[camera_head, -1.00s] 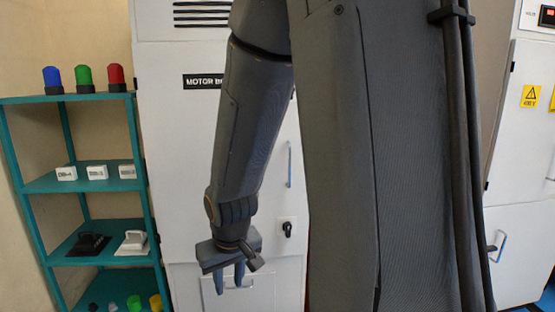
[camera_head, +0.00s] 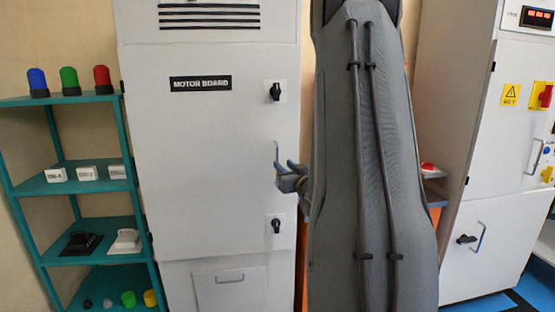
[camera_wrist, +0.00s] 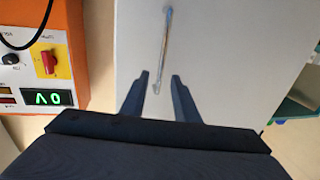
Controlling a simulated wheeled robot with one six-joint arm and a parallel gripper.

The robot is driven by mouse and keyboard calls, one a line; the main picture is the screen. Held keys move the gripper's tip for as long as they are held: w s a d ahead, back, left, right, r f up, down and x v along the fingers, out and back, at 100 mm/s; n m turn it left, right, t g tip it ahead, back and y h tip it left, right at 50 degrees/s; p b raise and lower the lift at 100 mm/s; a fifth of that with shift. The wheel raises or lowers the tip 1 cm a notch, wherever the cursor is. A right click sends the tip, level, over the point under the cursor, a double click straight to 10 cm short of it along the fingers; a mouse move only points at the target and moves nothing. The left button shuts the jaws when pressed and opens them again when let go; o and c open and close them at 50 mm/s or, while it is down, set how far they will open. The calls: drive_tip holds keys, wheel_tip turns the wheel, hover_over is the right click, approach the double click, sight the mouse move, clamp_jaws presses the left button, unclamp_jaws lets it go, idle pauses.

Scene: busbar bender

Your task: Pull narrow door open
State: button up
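A tall white cabinet door (camera_head: 200,130), labelled MOTOR BOARD, stands closed in the head view. Its thin vertical handle (camera_head: 277,158) is at the door's right edge, between two black rotary latches (camera_head: 275,91) (camera_head: 276,225). My gripper (camera_head: 284,174) is close to the handle's lower part, coming from the right. In the wrist view, my gripper (camera_wrist: 160,76) is open and its fingers are empty. The handle (camera_wrist: 165,45) stands ahead, roughly in line with the gap; its lower end shows between the fingers. Contact cannot be told.
A teal shelf (camera_head: 88,188) with coloured lamps and small parts stands left of the cabinet. A small lower door (camera_head: 228,277) sits beneath. Another white cabinet (camera_head: 490,190) stands right. An orange box (camera_wrist: 55,60) with a red switch is left in the wrist view.

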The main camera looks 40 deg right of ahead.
drive_tip(key=p+x, duration=0.1)
drive_tip(key=x, duration=0.6)
drive_tip(key=shift+w+p, duration=0.2)
drive_tip(key=shift+p, duration=0.1)
clamp_jaws()
